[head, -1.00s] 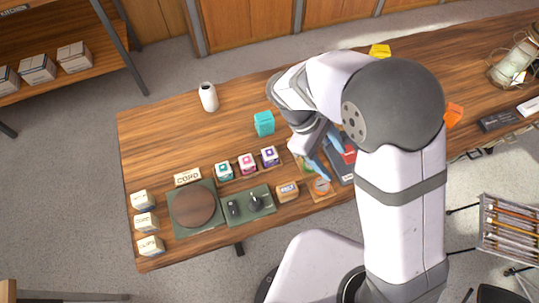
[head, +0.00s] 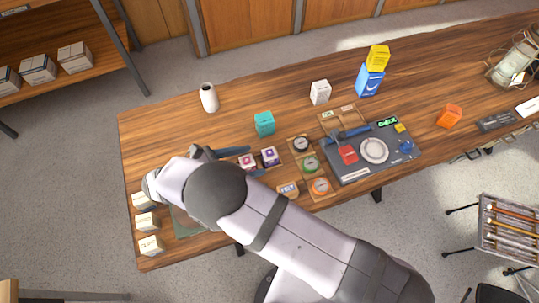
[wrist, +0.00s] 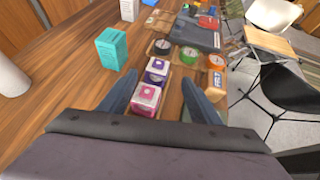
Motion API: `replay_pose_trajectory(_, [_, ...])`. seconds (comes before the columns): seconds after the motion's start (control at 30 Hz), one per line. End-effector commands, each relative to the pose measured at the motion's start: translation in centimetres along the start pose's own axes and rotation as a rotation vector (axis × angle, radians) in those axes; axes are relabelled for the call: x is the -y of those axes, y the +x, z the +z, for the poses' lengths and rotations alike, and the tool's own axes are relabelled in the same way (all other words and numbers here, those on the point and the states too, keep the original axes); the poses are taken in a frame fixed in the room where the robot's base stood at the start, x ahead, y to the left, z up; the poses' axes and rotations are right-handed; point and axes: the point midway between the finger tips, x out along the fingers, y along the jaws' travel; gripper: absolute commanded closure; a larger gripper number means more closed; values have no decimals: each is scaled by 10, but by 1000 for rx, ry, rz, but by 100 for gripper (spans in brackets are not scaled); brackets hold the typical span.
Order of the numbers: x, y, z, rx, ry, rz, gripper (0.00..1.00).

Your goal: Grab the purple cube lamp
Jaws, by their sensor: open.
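The purple cube lamp (head: 270,156) is a small white-and-purple cube on the table, right of a pink cube lamp (head: 247,162). In the wrist view the purple cube lamp (wrist: 157,66) appears just beyond the pink cube lamp (wrist: 146,97), near the level of my fingertips. My gripper (wrist: 158,80) is open and points along the row, with the pink cube appearing between its fingers. In the head view my gripper (head: 250,162) reaches in from the left. I cannot tell its exact height. My arm hides the teal-topped cube lamp.
A larger teal box (head: 264,123) stands behind the row. Wooden trays with round items (head: 301,145) and a dark console (head: 373,151) lie to the right. A white vase (head: 208,97) is at the back left. Bare table lies around the vase.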

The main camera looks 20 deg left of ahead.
Motion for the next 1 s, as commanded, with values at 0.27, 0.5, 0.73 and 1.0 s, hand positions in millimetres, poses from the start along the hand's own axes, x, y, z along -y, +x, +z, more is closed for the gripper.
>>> replay_pose_trajectory(0.27, [0, 12, 0, -1, 1, -2, 43])
replay_pose_trajectory(0.5, [-1, 30, 5, -1, -1, -4, 43])
replay_pose_trajectory(0.73, [-2, 57, 4, -1, 1, -4, 43])
replay_pose_trajectory(1.0, [-3, 64, 1, -3, 2, -1, 43])
